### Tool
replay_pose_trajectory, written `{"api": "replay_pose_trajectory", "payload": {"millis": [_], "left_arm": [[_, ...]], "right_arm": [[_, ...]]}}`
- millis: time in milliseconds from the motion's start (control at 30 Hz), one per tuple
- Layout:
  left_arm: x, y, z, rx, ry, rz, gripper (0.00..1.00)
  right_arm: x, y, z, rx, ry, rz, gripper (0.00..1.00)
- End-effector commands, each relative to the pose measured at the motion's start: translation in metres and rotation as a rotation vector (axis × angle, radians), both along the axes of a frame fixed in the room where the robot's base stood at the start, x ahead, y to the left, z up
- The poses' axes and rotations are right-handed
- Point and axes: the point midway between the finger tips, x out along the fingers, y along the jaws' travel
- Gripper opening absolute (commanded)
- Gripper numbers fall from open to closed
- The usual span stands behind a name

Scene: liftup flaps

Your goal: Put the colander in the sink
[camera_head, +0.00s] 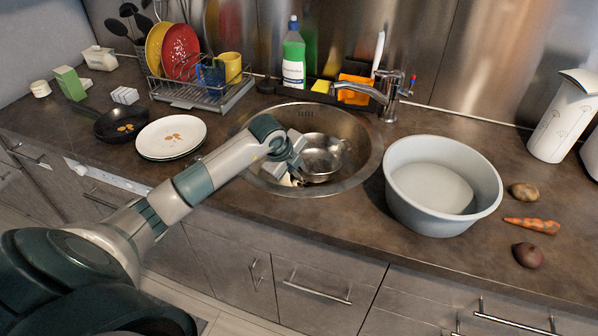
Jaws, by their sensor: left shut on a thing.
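The colander (324,158) is a shiny metal bowl with a small handle at its right side. It shows inside the outline of the round steel sink (366,172). I cannot tell whether it touches the sink's bottom. My left gripper (298,165) reaches in over the sink's left part and is shut on the colander's left side. My wrist hides part of the colander's left edge and the fingertips. My right gripper is not in view.
A large grey-white tub (402,200) stands right of the sink. The faucet (388,98) rises behind the sink. White plates (170,137), a black pan (120,124) and a dish rack (205,95) stand to the left. Potatoes and a carrot (532,225) lie at the right.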

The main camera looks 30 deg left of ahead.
Motion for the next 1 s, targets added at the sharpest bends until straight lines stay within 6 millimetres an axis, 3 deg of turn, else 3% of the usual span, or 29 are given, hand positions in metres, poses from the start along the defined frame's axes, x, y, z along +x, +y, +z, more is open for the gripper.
{"api": "replay_pose_trajectory", "payload": {"millis": [467, 500, 567, 1000], "left_arm": [[0.0004, 0.0000, -0.0087, 0.000, -0.003, 0.000, 0.00], [0.0000, 0.0001, -0.0085, 0.000, -0.001, 0.000, 0.18], [0.0000, 0.0001, -0.0084, 0.000, -0.001, 0.000, 0.30], [0.0001, 0.0001, -0.0043, 0.000, -0.002, -0.001, 0.30]], "right_arm": [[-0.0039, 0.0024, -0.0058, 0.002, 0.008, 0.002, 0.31], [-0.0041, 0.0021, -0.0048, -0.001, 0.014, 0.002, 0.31], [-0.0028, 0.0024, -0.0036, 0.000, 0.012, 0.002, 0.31], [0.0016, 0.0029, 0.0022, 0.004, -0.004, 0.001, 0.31]]}}
